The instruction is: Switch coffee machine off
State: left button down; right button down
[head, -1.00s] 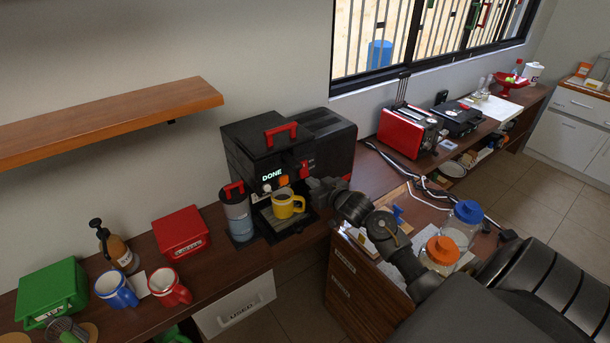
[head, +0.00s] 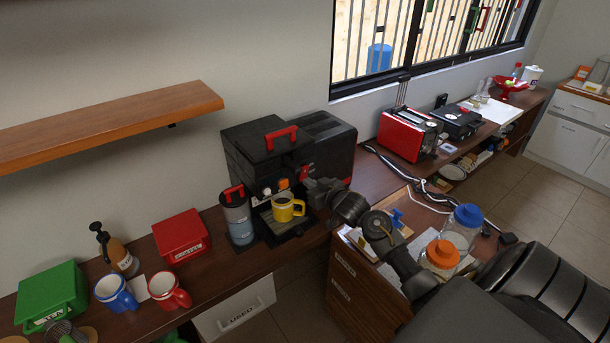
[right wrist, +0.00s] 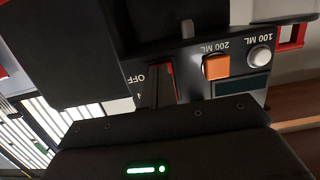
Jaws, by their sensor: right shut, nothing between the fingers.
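The black coffee machine (head: 262,150) stands on the wooden counter. Its front display (right wrist: 228,86) is dark. In the right wrist view, the switch (right wrist: 170,82) with a red edge sits beside the word OFF. An orange 200 ML button (right wrist: 216,67) and a white 100 ML button (right wrist: 260,57) are beside it. My right gripper (head: 309,183) is shut and empty, up against the right part of the machine front, at the switch. It hides part of the switch, and contact is hard to tell. A yellow mug (head: 285,208) of coffee stands on the machine's tray. My left gripper is not in view.
A grey canister (head: 238,217) with a red handle stands left of the mug. A red box (head: 181,236), a blue mug (head: 116,293) and a red mug (head: 168,289) are further left. Jars with blue (head: 468,215) and orange (head: 442,253) lids stand near my right arm.

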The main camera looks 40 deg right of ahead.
jog(key=s+r, duration=0.2)
jog(key=s, duration=1.2)
jog(key=shift+s+a+r, duration=0.15)
jog(key=shift+s+a, duration=0.05)
dwell(0.3)
